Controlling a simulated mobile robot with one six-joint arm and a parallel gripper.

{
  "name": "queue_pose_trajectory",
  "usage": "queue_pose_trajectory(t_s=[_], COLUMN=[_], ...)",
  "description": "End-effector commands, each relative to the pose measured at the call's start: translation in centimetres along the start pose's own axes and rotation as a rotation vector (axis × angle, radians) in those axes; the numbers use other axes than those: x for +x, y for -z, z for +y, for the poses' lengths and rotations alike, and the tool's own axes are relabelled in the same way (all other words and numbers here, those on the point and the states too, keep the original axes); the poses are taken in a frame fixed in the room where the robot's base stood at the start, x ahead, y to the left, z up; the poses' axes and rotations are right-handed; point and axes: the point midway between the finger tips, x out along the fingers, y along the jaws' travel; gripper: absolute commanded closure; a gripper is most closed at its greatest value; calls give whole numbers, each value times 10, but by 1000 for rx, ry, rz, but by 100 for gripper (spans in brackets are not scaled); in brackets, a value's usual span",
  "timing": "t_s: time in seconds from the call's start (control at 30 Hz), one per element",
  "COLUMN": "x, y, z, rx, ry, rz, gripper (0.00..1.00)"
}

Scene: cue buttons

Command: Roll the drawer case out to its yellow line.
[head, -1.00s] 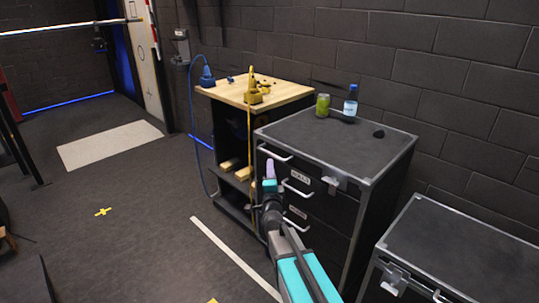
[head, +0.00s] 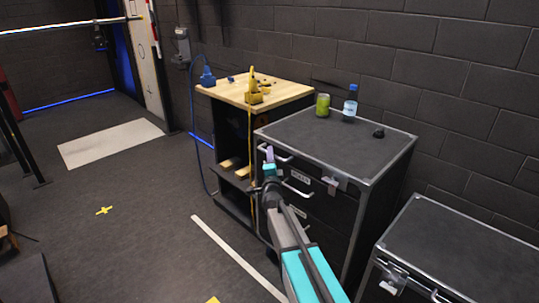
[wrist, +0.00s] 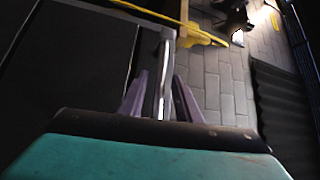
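The drawer case (head: 345,150) is a black case with metal edges and several drawers with pale handles. It stands against the back wall. My gripper (head: 269,153) is at the left end of the top drawer's handle (head: 280,157). In the wrist view, the metal handle bar (wrist: 166,70) runs between the two purple-grey fingers of my gripper (wrist: 160,85). Narrow gaps show on both sides, so the fingers look open around the bar. A small yellow mark (head: 213,300) is on the floor at the bottom edge. A long pale line (head: 235,256) lies before the case.
A green can (head: 323,104), a bottle (head: 350,104) and a small dark object (head: 379,132) stand on the case. A wood-topped shelf unit (head: 285,92) adjoins it on the left, another black case (head: 455,255) on the right. The floor at left is mostly clear.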

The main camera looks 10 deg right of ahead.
Motion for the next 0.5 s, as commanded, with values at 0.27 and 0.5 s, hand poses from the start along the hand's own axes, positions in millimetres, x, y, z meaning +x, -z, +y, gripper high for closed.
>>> queue_pose_trajectory(t_s=[0.27, 0.5], x=[15, 16], y=[0, 1], z=[0, 0], rx=[0, 0], ry=[0, 0], rz=[0, 1], gripper=[70, 70])
